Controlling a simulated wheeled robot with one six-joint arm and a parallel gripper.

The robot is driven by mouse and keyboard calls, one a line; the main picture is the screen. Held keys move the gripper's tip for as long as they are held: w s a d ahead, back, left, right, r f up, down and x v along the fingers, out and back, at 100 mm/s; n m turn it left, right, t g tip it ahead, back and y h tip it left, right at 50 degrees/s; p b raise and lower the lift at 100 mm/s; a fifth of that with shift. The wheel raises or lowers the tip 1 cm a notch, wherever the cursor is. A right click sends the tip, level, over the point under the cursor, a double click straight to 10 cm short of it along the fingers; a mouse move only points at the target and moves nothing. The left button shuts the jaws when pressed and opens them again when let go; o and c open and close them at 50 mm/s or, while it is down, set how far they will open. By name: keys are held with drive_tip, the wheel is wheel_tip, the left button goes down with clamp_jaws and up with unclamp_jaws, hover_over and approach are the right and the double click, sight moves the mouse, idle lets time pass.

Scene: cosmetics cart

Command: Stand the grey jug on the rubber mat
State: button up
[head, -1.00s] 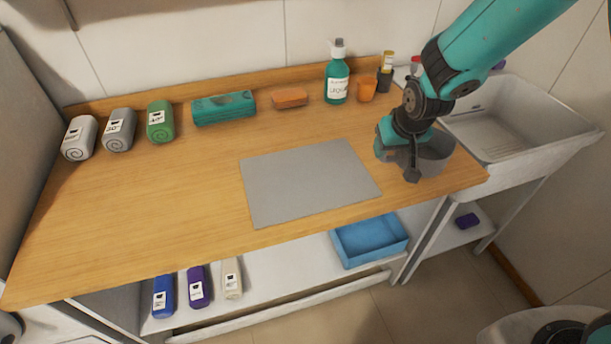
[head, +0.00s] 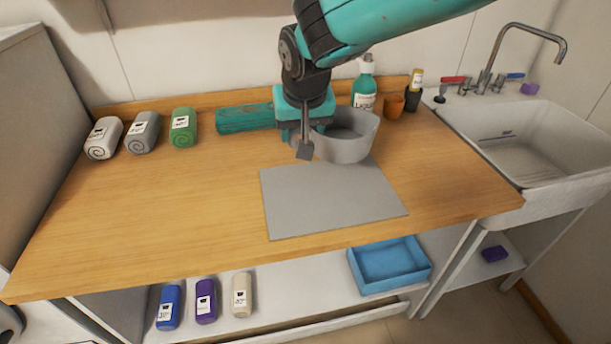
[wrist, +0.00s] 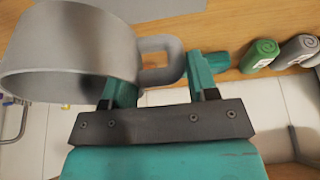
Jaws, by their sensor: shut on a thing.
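The grey jug (head: 346,142) is a wide, round vessel with its opening upward in the head view. My gripper (head: 305,145) is on its left side. In the wrist view the jug (wrist: 70,55) fills the upper left, and its handle (wrist: 172,62) lies between the fingers of my gripper (wrist: 160,78), which are shut on it. The grey rubber mat (head: 325,205) lies flat on the wooden counter. The jug is at the mat's far edge and overlaps it slightly in the picture. I cannot tell whether the jug touches the surface.
Rolled towels (head: 183,128) are at the left. The sink (head: 530,145) is at the right. The counter (head: 170,215) left of the mat is clear.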

wheel_tip(320, 180, down, 12)
drive_tip(key=shift+p, duration=0.85)
drive_tip(key=o, duration=1.4)
drive_tip(key=shift+o, duration=0.2)
drive_tip(key=s+d+r+g+b, duration=0.1)
drive_tip(key=s+d+r, duration=0.25)
drive_tip(key=r, duration=0.35)
drive_tip(key=s+d+r+b, duration=0.1)
drive_tip(key=s+d+r, duration=0.25)
drive_tip(key=r, duration=0.45)
drive_tip(key=s+d+r+n+g+y, duration=0.1)
drive_tip(key=s+d+n, duration=0.1)
drive_tip(key=s+d, duration=0.4)
drive_tip(key=s+d+r+n+g+y, duration=0.2)
drive_tip(key=s+d, duration=0.4)
drive_tip(key=s, duration=0.9)
drive_tip(key=shift+r, duration=0.3)
